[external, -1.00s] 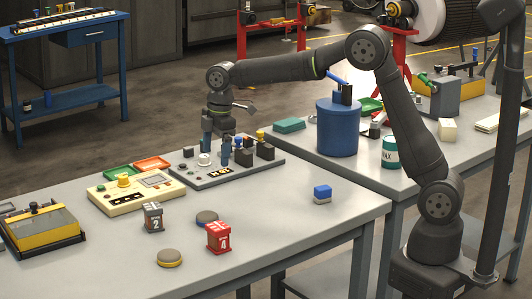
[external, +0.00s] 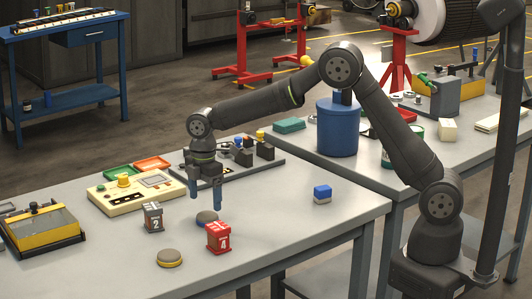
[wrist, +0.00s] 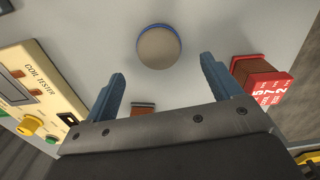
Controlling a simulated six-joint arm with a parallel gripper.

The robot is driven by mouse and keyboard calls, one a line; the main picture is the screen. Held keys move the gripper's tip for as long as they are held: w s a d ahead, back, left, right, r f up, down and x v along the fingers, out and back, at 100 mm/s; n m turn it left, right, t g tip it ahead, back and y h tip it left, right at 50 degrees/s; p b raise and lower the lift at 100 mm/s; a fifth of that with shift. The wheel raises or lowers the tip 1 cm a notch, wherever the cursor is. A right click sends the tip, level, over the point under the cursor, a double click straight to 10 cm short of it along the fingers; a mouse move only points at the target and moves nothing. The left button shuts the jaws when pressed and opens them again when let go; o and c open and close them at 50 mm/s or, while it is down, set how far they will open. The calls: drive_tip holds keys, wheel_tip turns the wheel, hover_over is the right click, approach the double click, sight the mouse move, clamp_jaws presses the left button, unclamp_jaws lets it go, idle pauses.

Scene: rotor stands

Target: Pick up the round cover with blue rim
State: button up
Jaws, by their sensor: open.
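The round cover with blue rim (external: 207,217) lies flat on the grey table, with a tan-grey top. In the wrist view the cover (wrist: 159,47) sits ahead of and between my fingertips. My gripper (external: 206,194) is open and empty, pointing down above the table close to the cover. In the wrist view the two blue fingers of my gripper (wrist: 163,68) are spread apart and do not touch the cover.
A red numbered block (external: 219,238) stands close to the cover, and a grey numbered block (external: 153,217) stands to its left. A yellow-rimmed round cover (external: 169,258) lies in front. The cream coil tester (external: 137,194) is at the left. Free table lies to the right.

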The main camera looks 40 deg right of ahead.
sight(207, 215)
drive_tip(key=f, duration=0.5)
drive_tip(key=shift+d+f, duration=0.15)
drive_tip(key=shift+d, duration=0.05)
drive_tip(key=c, duration=1.1)
drive_tip(key=shift+c, duration=0.2)
